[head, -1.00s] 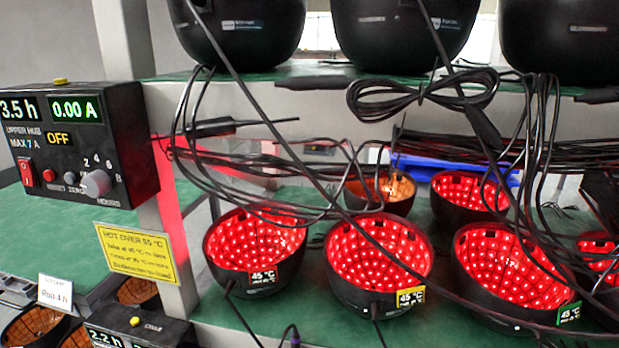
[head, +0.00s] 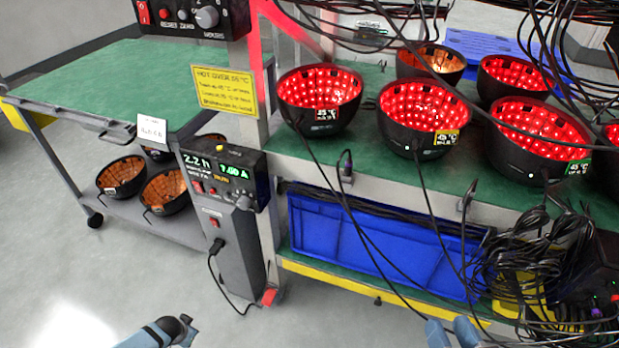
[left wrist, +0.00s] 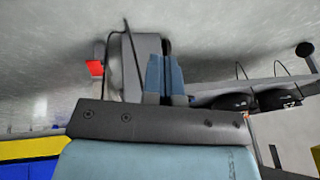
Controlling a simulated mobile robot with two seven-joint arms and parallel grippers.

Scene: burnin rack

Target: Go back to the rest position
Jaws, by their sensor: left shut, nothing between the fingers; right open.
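My right gripper (head: 453,332) shows at the bottom edge of the head view, with two blue fingers apart and nothing seen between them. It is in front of the rack's lower edge, clear of the bowls. My left gripper (head: 182,331) is at the bottom left, above the bare floor. In the left wrist view its blue fingers (left wrist: 163,78) are together and hold nothing. The rest of both arms is mostly out of the head view.
The rack holds red-lit bowls (head: 320,100) on its green shelf, with a blue crate (head: 370,245) below. Tangled black cables (head: 540,255) hang at right. A control box (head: 225,180) stands at the rack's left post, beside a green-topped cart (head: 100,85). The floor at front left is clear.

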